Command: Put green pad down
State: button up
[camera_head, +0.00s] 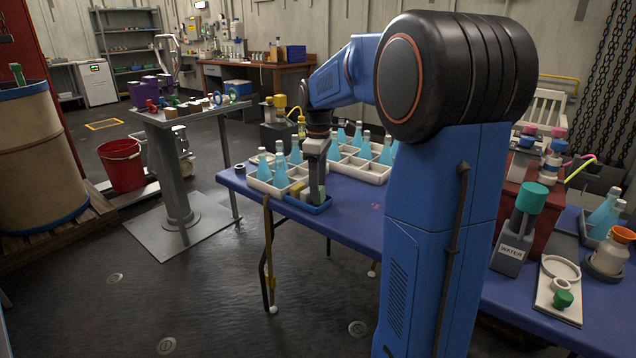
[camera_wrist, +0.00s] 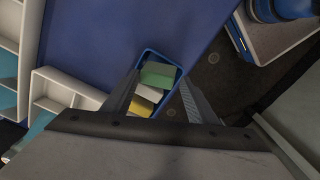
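The green pad (camera_wrist: 158,74) lies at the far end of a small blue tray (camera_wrist: 184,69) in the wrist view. A white pad (camera_wrist: 148,92) and a yellow pad (camera_wrist: 141,106) lie beside it in the same tray. My gripper (camera_wrist: 160,78) is open, one finger on either side of the green pad. A gap shows between the pad and the right finger; contact on the left is unclear. In the head view, my gripper (camera_head: 317,196) reaches down to the blue tray (camera_head: 309,208) at the table's near edge and partly hides the pads.
White divided trays (camera_head: 268,188) with several blue-liquid flasks (camera_head: 280,170) stand close behind on the blue table (camera_head: 350,220). A water bottle (camera_head: 520,228) and a red box stand farther right. Bare tabletop lies right of the small tray.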

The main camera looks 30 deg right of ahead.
jog(key=shift+o, duration=0.3)
jog(key=shift+r, duration=0.1)
notch_tip(320, 180, up, 13)
dwell(0.4)
jog(key=s+a+f+m+t, duration=0.1)
jog(key=s+a+f+m, duration=0.15)
jog(key=s+a, duration=0.4)
jog(key=s+a+f+m+t, duration=0.2)
jog(key=s+a+f, duration=0.15)
jog(key=s, duration=0.65)
jog(key=s+a+f+m+t, duration=0.1)
jog(key=s+a+f+m, duration=0.3)
jog(key=s+f, duration=0.7)
jog(key=shift+s+a+f+t, duration=0.4)
jog(key=shift+s+a, duration=0.35)
jog(key=shift+s, duration=0.75)
jog(key=shift+c, duration=0.3)
